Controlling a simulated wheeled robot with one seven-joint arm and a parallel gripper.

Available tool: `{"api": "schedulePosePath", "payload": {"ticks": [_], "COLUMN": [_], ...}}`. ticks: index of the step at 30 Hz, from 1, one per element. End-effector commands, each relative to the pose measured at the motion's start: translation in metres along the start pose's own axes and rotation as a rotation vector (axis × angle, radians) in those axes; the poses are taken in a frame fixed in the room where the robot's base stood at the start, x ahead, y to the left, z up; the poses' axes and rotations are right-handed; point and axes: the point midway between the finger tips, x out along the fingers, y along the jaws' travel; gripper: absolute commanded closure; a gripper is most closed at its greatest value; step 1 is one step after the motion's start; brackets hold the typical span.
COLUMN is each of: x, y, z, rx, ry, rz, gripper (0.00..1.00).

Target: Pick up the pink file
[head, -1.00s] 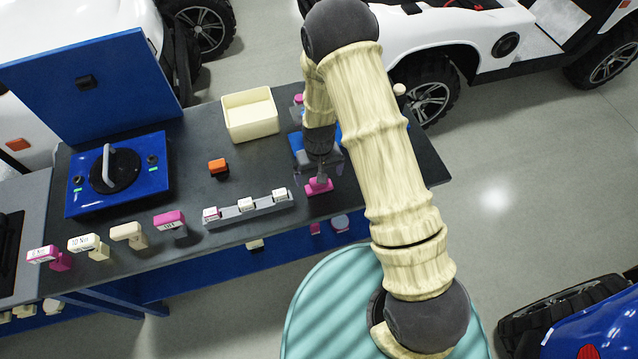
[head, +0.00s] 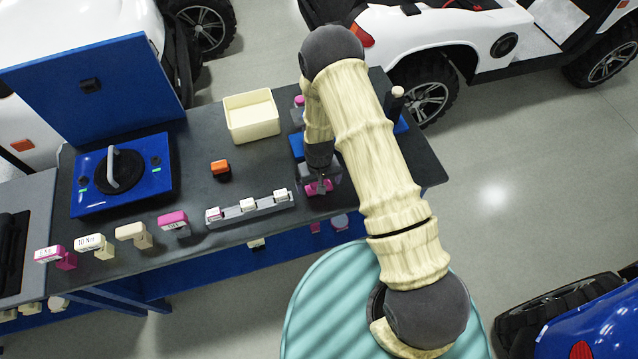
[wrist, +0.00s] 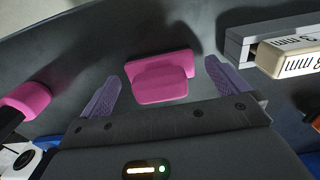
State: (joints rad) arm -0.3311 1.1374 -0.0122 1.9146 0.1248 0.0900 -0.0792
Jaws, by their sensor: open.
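A pink block with a wide base and a raised top (wrist: 160,78), which I take to be the pink file, sits on the dark bench top. In the head view it (head: 318,187) is at the bench's front edge, partly covered by my gripper. My gripper (wrist: 162,70) is open, with one purple finger on each side of the pink block in the wrist view. There is a gap between each finger and the block. I cannot tell how far the fingers are above the bench.
A grey rack (head: 249,208) with white-labelled pieces stands to the left; its end (wrist: 240,47) is close to my right finger. A pink-ended dark handle (wrist: 25,102) lies to the left in the wrist view.

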Motion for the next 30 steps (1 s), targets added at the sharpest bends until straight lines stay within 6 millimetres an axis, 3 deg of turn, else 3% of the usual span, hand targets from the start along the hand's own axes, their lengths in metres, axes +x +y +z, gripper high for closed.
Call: {"api": "schedulePosePath", "payload": {"ticks": [5,20,27,30], "x": [0.0091,0.0093,0.0093,0.009], "y": [0.0,0.0002,0.0003,0.0003], "z": [0.0004,0.0003,0.0003,0.0001], "rx": [0.001,0.001,0.001,0.001], "ry": [-0.001,0.0,0.0,0.0], "rz": [0.0,0.0,0.0,0.0], "gripper": [0.0,0.0,0.47,0.51]}}
